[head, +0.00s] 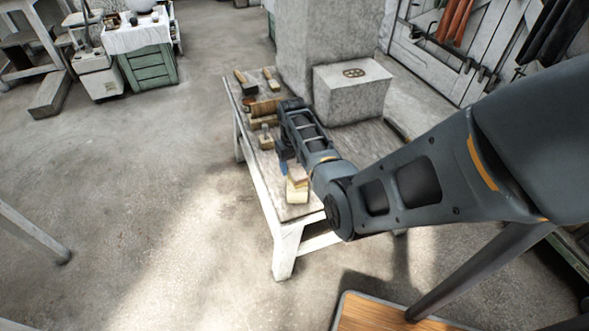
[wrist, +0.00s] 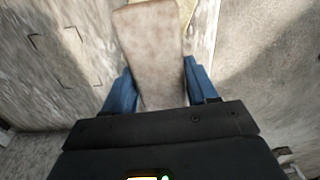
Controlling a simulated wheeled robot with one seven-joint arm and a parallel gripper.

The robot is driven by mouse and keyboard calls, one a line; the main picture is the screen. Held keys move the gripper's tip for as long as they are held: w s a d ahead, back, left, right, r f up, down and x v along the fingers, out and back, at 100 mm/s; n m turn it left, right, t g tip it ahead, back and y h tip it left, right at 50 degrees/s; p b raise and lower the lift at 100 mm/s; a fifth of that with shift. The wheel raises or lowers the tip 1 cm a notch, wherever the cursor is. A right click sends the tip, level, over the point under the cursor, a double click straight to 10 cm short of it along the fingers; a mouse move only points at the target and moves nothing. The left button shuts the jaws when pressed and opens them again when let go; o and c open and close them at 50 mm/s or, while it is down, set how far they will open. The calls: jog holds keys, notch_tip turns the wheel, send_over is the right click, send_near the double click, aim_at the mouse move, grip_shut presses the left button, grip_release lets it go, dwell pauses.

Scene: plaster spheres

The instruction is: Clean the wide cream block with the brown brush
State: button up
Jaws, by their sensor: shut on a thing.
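My gripper (head: 286,163) is over the near end of the white table, its blue fingers pointing down. In the wrist view, the fingers (wrist: 157,88) are shut on a pale, worn brown thing, which looks like the brush (wrist: 150,45). In the head view a tan part of it (head: 299,175) shows beside the gripper. The wide cream block (head: 297,193) lies just below it, near the table's front edge. A yellowish strip of it shows past the brush at the top of the wrist view (wrist: 187,9). Whether brush and block touch is hard to tell.
The white table (head: 262,185) also holds a wooden piece (head: 265,107), a small knobbed tool (head: 266,138) and two brush-like tools (head: 244,80) at its far end. A grey stone block (head: 352,90) stands at the right. Open floor lies left of the table.

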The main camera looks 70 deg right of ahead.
jog(key=shift+w+d+b, duration=0.3)
jog(key=shift+w+d, duration=0.15)
jog(key=shift+d, duration=0.05)
jog(key=p, duration=0.1)
jog(key=s+a+r+p, duration=0.1)
jog(key=p, duration=0.1)
jog(key=shift+s+a+r, duration=0.15)
jog(key=shift+a+r, duration=0.1)
jog(key=shift+r, duration=0.05)
jog(key=shift+s+f, duration=0.1)
jog(key=shift+f, duration=0.75)
dwell(0.5)
